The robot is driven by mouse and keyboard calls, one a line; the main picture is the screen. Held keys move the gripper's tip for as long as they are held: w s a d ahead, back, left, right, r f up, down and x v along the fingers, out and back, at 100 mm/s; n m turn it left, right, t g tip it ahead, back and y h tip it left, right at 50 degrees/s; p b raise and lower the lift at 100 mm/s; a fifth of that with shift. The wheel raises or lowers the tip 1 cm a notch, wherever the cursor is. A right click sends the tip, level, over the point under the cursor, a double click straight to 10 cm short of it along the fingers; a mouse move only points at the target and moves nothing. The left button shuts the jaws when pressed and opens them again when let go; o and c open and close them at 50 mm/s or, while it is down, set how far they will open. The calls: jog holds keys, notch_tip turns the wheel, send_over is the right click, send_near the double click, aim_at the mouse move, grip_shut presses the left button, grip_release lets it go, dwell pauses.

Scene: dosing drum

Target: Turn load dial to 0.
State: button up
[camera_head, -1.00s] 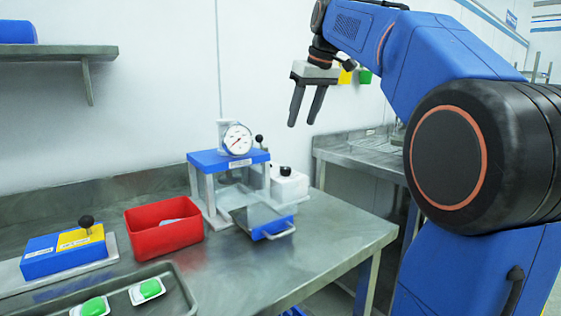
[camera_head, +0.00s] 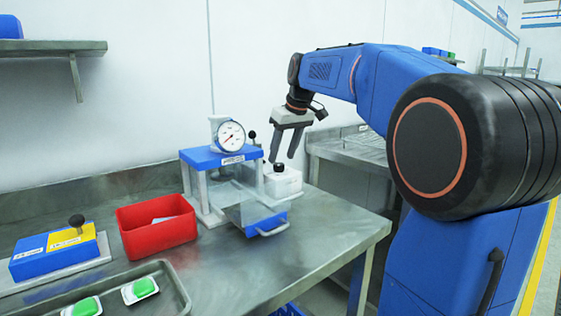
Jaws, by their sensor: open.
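A white box (camera_head: 284,184) with a black knob (camera_head: 279,168) on top stands on the steel bench, at the right side of a blue-topped press-like machine (camera_head: 221,157). The knob looks like the load dial, but its markings are too small to read. A round white gauge (camera_head: 231,136) with a red needle stands on the machine's top. My gripper (camera_head: 283,157) is open and empty, pointing down, its fingertips close above the knob in the picture. I cannot tell whether they touch it. The left finger partly overlaps the area beside the knob.
A black-balled lever (camera_head: 252,136) rises beside the gauge, close left of my gripper. A blue-fronted drawer with a handle (camera_head: 272,229) sticks out in front. A red bin (camera_head: 157,224), a blue-yellow block with a knob (camera_head: 53,252) and a tray (camera_head: 171,300) lie left. The bench's right front is clear.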

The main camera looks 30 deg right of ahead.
aim_at(279, 164)
jog(key=shift+x, duration=1.65)
jog(key=c, duration=1)
